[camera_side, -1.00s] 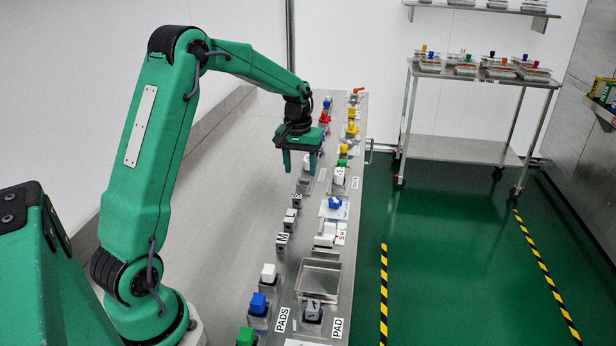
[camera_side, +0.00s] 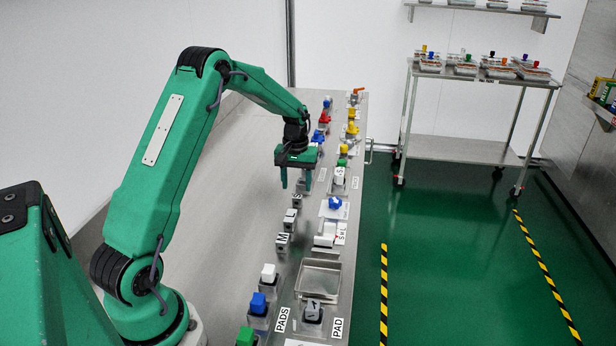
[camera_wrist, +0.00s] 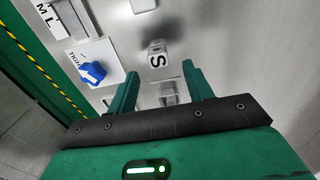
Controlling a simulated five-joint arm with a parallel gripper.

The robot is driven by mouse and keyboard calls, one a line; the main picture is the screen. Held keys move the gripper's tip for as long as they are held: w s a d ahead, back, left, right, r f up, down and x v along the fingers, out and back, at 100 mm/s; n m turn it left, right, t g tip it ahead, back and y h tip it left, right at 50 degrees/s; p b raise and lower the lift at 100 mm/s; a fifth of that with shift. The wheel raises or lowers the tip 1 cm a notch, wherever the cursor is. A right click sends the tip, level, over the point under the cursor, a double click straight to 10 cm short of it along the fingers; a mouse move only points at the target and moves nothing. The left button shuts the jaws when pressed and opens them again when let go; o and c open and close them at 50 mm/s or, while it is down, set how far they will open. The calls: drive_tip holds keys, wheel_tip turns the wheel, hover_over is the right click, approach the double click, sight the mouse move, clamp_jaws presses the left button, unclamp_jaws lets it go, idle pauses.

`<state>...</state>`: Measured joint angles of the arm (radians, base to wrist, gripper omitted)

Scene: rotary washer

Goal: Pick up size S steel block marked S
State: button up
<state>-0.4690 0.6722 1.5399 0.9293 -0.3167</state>
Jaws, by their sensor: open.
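The steel block marked S (camera_side: 297,200) stands in the row of small steel blocks on the bench. Its black S on a white label faces up in the wrist view (camera_wrist: 158,60), just beyond the space between my fingertips. My gripper (camera_side: 296,187) is open and points down, with its fingers just above and behind the S block in the side view. In the wrist view my gripper (camera_wrist: 159,70) has nothing clamped between its fingers. Whether a finger touches the block cannot be told.
A block marked M (camera_side: 283,242) and another small block (camera_side: 290,218) stand nearer the camera. A blue knob (camera_wrist: 93,72) on a white plate lies left of my fingers in the wrist view. A shallow steel tray (camera_side: 319,281) is at the front. Bench left of the row is clear.

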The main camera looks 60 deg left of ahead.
sight(297, 196)
drive_tip(key=shift+f, duration=0.1)
drive_tip(key=shift+d+f, duration=0.2)
drive_tip(key=shift+f, duration=2.35)
drive_tip(key=shift+c, duration=0.2)
clamp_jaws()
